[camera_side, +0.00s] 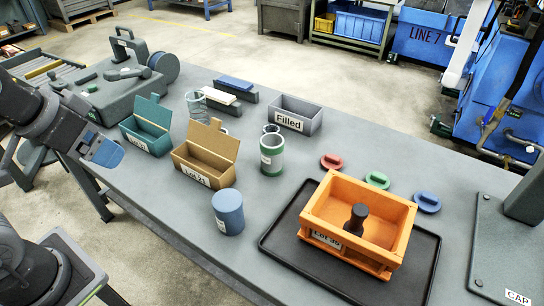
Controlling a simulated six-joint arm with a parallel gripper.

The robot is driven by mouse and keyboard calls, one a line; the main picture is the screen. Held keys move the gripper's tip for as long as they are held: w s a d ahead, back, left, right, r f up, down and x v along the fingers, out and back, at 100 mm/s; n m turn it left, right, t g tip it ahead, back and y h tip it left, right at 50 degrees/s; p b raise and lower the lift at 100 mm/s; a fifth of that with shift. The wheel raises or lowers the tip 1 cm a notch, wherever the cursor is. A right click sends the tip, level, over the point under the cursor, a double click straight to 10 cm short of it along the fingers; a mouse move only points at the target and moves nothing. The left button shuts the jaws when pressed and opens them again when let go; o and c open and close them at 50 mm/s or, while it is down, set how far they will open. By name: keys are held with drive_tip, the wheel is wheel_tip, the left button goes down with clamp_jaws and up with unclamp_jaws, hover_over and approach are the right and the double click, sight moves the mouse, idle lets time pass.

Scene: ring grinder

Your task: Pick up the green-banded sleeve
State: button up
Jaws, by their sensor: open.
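The green-banded sleeve (271,156) stands upright on the grey bench near its middle. It is a pale grey hollow cylinder with green bands and a white label, and its top is open. My gripper (106,152) is at the left, over the bench's left edge, well apart from the sleeve. Its jaws are open, and I see nothing held in them. The teal and tan boxes stand between my gripper and the sleeve.
The tan Lot 21 box (205,155) and teal box (147,127) have raised lids. A blue cylinder (228,212) stands in front of the sleeve. A grey Filled bin (296,115) is behind. An orange crate (345,256) sits on a black tray (431,268) at right.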

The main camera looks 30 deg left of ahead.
drive_tip(key=shift+o, duration=0.6)
drive_tip(key=shift+r, duration=0.1)
drive_tip(key=w+d+r+m+g, duration=0.1)
drive_tip(key=w+r+m, duration=0.25)
drive_tip(key=w, duration=0.45)
drive_tip(key=m+g, duration=0.5)
drive_tip(key=m, duration=0.6)
hover_over(272, 149)
drive_tip(key=w+a, duration=0.2)
drive_tip(key=w, duration=0.1)
wheel_tip(272, 149, down, 11)
drive_tip(key=shift+n, duration=0.25)
drive_tip(key=f, duration=1.3)
drive_tip(key=shift+s+d, duration=0.2)
drive_tip(key=shift+s, duration=0.05)
drive_tip(key=shift+r, duration=0.1)
drive_tip(key=c, duration=1)
